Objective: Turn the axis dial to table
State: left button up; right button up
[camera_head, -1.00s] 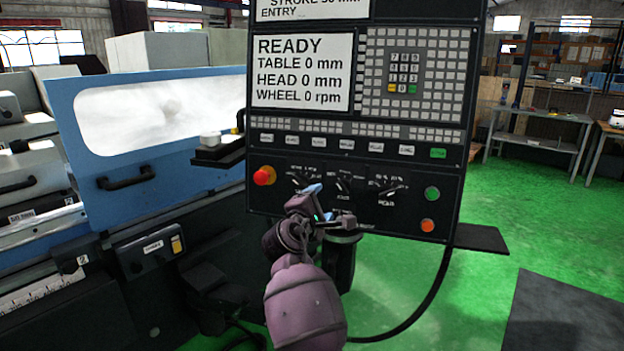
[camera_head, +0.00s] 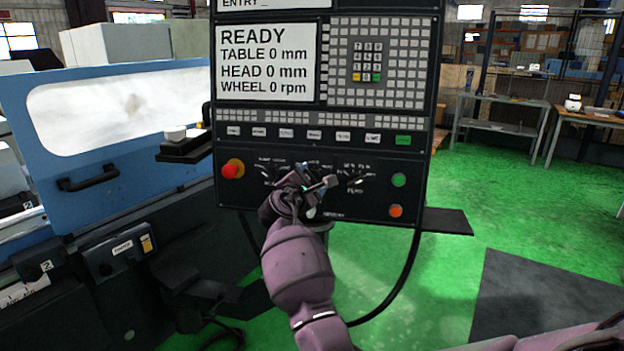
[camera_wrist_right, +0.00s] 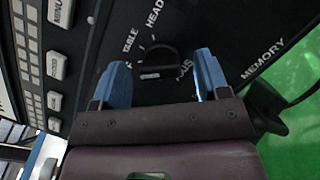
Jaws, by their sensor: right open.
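The axis dial (camera_wrist_right: 157,58) shows in the right wrist view as a dark round knob with TABLE and HEAD printed beside it. Part of the AXIS label shows near my gripper. My right gripper (camera_wrist_right: 163,72) is open, with one blue fingertip on each side of the dial. I cannot tell whether the fingers touch it, and its exact setting is unclear. In the head view my right gripper (camera_head: 312,184) is at the lower part of the control panel (camera_head: 225,180) and hides the middle dial. My left gripper is not in view.
A red emergency button (camera_head: 231,171) is left of the dials. A green button (camera_head: 398,180) and an orange button (camera_head: 395,211) are at the right. The screen (camera_head: 265,65) reads READY. A dark shelf (camera_head: 446,221) juts out at the panel's lower right.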

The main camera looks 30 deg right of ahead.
jog(key=shift+x, duration=0.85)
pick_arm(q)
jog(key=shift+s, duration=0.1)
pick_arm(e)
jog(key=shift+c, duration=1)
jog(key=c, duration=0.7)
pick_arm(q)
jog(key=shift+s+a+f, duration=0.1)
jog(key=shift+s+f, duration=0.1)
